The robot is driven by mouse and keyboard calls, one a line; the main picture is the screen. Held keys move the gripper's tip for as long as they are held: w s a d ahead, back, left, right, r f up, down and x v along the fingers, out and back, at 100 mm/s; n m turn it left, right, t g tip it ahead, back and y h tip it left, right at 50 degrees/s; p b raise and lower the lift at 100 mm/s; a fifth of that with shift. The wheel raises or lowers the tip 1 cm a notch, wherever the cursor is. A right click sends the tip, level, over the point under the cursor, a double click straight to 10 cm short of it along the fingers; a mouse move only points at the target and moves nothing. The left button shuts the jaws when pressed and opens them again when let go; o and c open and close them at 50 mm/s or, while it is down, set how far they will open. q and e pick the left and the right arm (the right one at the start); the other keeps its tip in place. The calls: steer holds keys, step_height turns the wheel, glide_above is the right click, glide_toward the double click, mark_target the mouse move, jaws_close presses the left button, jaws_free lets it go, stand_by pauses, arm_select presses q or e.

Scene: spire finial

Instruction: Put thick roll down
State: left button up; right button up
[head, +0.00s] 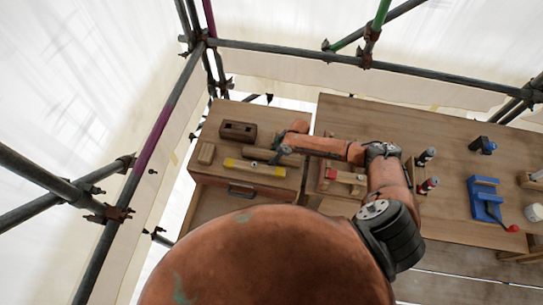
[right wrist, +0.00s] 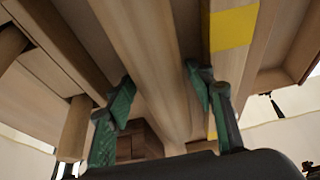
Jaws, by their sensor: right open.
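A long, pale-brown rounded wooden piece, which looks like the thick roll (right wrist: 150,65), runs between the two green fingers of my right gripper (right wrist: 158,95) in the right wrist view. The fingers are open, one on each side of it; I cannot tell whether either touches it. In the head view my right gripper (head: 279,152) is low over the left wooden bench (head: 215,175), at the right end of the roll (head: 259,154). The roll lies beside a yellow-and-wood bar (head: 254,167). My left gripper is not in view.
A dark brown block with holes (head: 238,131) and a small pale block (head: 206,153) are on the left bench. The right table (head: 440,135) bears a blue vise-like tool (head: 486,201), a red-and-wood tool (head: 346,176) and several small items. Scaffold poles surround the benches.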

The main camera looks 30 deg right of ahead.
steer(key=shift+c, duration=0.3)
steer(key=c, duration=1.1)
steer(key=shift+r, duration=0.1)
steer(key=shift+c, duration=0.9)
steer(key=shift+r, duration=0.1)
